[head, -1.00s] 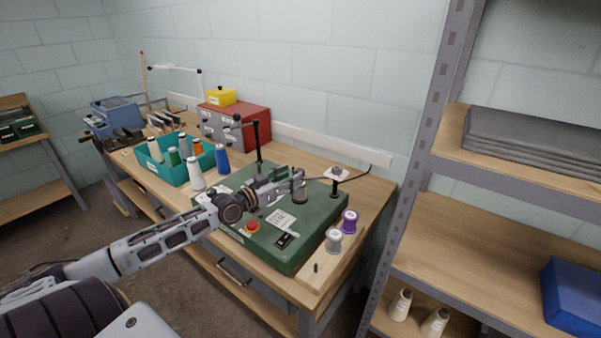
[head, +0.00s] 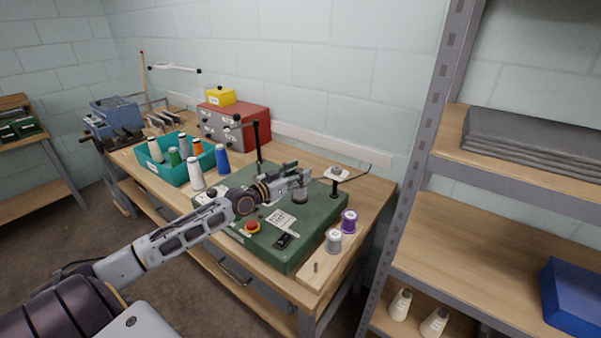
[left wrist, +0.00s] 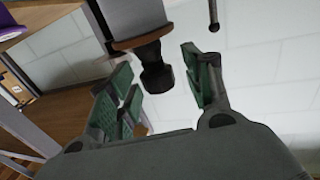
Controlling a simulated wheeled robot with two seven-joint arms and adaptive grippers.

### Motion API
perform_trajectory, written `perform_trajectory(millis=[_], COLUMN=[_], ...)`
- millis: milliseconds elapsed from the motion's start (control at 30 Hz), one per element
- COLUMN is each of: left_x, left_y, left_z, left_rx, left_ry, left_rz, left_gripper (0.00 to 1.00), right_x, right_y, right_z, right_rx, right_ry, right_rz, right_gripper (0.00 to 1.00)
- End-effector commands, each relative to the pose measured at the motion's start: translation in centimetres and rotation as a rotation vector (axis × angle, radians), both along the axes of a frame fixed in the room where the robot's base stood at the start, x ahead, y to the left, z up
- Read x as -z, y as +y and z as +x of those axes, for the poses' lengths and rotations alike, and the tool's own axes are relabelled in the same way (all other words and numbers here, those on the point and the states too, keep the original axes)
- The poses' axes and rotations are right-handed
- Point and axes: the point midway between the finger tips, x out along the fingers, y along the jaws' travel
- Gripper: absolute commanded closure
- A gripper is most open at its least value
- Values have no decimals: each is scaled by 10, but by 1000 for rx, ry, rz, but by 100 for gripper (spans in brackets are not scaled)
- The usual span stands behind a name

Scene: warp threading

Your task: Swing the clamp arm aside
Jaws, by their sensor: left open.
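My left gripper (head: 297,172) is open over the green machine base (head: 310,229) on the workbench. A grey round part (head: 301,196) stands on the base just below the fingers. In the left wrist view, the green-padded fingers (left wrist: 156,62) are spread on either side of a dark knob (left wrist: 155,80), with a visible gap on the right. The knob joins a grey body with a brown rim (left wrist: 138,38). I cannot tell which part is the clamp arm; the gripper hides part of that area in the head view. My right gripper is not in view.
Purple (head: 348,221) and grey (head: 333,240) spools stand at the base's right edge. A black post (head: 258,143) rises behind, and a short post with a pale top (head: 337,175) stands at the back right. A teal thread bin (head: 178,172) and a metal rack (head: 405,170) flank the area.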

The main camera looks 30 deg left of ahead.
Motion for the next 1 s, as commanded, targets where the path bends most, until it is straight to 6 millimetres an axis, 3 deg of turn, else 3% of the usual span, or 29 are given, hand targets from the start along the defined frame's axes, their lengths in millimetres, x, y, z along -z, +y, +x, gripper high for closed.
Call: perform_trajectory(millis=[300,667,1000], left_x=[0,0,0], left_y=[-3,-4,-4], left_z=[9,9,9], left_rx=[1,2,2], left_ry=[0,1,1], left_rz=[0,0,0], left_gripper=[50,50,93], right_x=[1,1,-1], right_y=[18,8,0], right_z=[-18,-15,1], right_rx=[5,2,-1], right_ry=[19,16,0], right_rz=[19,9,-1], right_gripper=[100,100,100])
